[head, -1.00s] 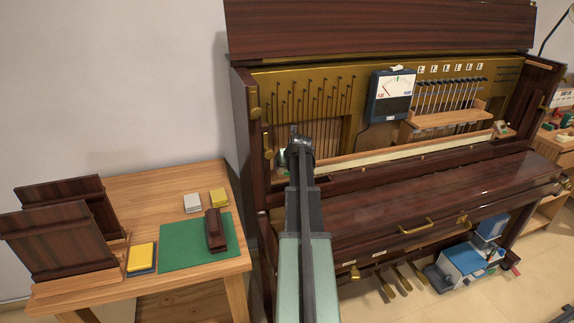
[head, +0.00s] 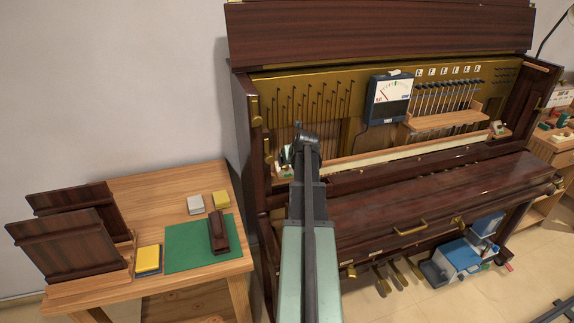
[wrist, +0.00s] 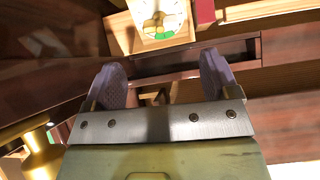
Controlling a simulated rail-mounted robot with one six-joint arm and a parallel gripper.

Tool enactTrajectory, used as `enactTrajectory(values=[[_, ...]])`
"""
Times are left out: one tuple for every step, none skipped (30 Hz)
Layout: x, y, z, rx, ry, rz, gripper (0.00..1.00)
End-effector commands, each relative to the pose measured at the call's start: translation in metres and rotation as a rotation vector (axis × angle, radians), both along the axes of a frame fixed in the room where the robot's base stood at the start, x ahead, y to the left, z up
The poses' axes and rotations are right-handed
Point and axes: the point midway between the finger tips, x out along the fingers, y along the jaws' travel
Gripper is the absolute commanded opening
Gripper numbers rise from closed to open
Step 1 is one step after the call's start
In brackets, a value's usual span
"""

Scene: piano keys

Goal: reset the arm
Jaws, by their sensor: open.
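My gripper (wrist: 160,85) shows in the wrist view with its two dark fingers wide apart and nothing between them. In the head view my arm reaches up the middle toward the left part of the open upright piano (head: 440,185). The arm's end covers the gripper's fingers there, and part of the piano's inside behind it is hidden.
A gauge (head: 389,98) hangs on the piano's inside. A wooden table (head: 165,182) at the left bears a green mat (head: 185,258), a dark wood block (head: 219,232), several sponge-like blocks and two dark panels (head: 60,245). A blue and white box (head: 458,256) stands on the floor at the right.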

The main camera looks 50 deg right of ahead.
Motion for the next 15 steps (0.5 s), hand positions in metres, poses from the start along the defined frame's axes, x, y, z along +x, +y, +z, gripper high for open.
enactTrajectory(values=[[-0.003, 0.002, 0.006, 0.0, 0.0, 0.0, 0.81], [-0.004, 0.003, 0.008, 0.001, 0.0, -0.001, 0.81], [-0.006, 0.004, 0.011, 0.001, 0.0, -0.001, 0.81], [-0.007, 0.005, 0.012, 0.001, 0.0, -0.001, 0.81], [-0.008, 0.006, 0.014, 0.001, 0.0, -0.001, 0.81], [-0.01, 0.007, 0.016, 0.001, 0.0, -0.001, 0.81], [-0.011, 0.007, 0.018, 0.001, 0.0, -0.001, 0.81], [-0.012, 0.008, 0.018, 0.001, 0.0, -0.001, 0.81], [-0.012, 0.008, 0.018, 0.001, 0.0, -0.001, 0.81], [-0.012, 0.008, 0.018, 0.001, 0.0, -0.001, 0.81], [-0.012, 0.008, 0.018, 0.001, 0.0, -0.001, 0.81], [-0.012, 0.008, 0.017, 0.001, 0.0, -0.001, 0.81], [-0.012, 0.008, 0.017, 0.0, 0.0, 0.0, 0.81], [-0.012, 0.008, 0.017, 0.0, 0.0, 0.0, 0.81], [-0.012, 0.008, 0.017, 0.0, 0.0, 0.0, 0.81]])
